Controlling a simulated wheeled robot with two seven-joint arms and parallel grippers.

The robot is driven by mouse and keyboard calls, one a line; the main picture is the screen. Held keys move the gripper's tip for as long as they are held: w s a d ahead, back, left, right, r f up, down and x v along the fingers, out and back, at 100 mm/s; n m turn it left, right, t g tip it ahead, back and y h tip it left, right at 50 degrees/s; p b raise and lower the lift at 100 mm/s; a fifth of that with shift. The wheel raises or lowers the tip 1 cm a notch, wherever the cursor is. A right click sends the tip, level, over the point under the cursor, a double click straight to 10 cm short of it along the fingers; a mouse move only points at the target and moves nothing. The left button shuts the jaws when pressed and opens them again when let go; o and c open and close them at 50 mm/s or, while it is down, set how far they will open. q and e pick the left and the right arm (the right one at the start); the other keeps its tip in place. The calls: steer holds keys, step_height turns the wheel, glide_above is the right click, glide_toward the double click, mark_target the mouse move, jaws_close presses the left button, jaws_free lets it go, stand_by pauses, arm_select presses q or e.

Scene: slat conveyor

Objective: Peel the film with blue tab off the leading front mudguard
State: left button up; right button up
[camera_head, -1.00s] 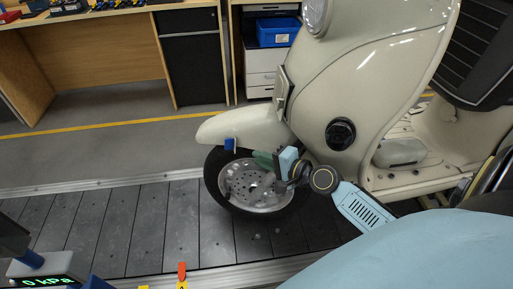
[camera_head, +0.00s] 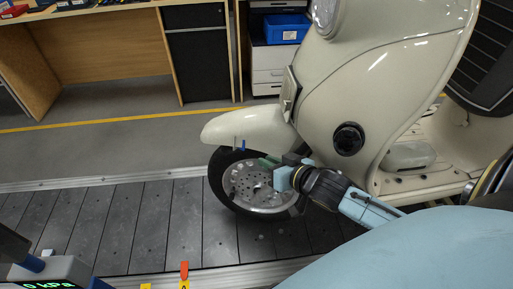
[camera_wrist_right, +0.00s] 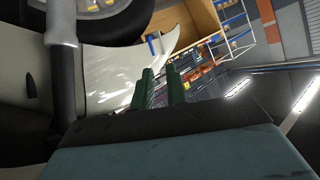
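The cream front mudguard (camera_head: 250,127) of the scooter sits over the front wheel (camera_head: 240,180). A small blue tab (camera_head: 243,145) hangs at its lower edge; it looks thin, nearly edge-on. The film itself cannot be told apart in the head view; bright glossy streaks show on the cream panel (camera_wrist_right: 112,75) in the right wrist view. My right gripper (camera_head: 266,160) is in front of the wheel, right of and below the tab, apart from it. Its two green fingers (camera_wrist_right: 160,88) stand apart in the right wrist view with nothing seen between them. My left gripper is not in view.
The scooter stands on the dark slat conveyor (camera_head: 130,225). A device with a kPa display (camera_head: 50,275) and a red-topped piece (camera_head: 184,270) are at the lower left. Wooden benches (camera_head: 105,50) stand behind the aisle. The slats left of the wheel are clear.

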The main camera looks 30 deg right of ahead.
steer(key=b+x, duration=0.1)
steer(key=x, duration=1.1)
steer(key=shift+w+a+b, duration=0.1)
steer(key=shift+w+b, duration=0.15)
steer(key=shift+b, duration=0.1)
jaws_close()
steer(key=shift+s, duration=0.1)
steer(key=p, duration=0.6)
glide_toward(234, 146)
steer(key=shift+s+a+f, duration=0.1)
steer(key=shift+s+a, duration=0.35)
steer(key=shift+s, duration=0.25)
steer(key=shift+s+a, duration=0.4)
steer(key=shift+s, duration=0.3)
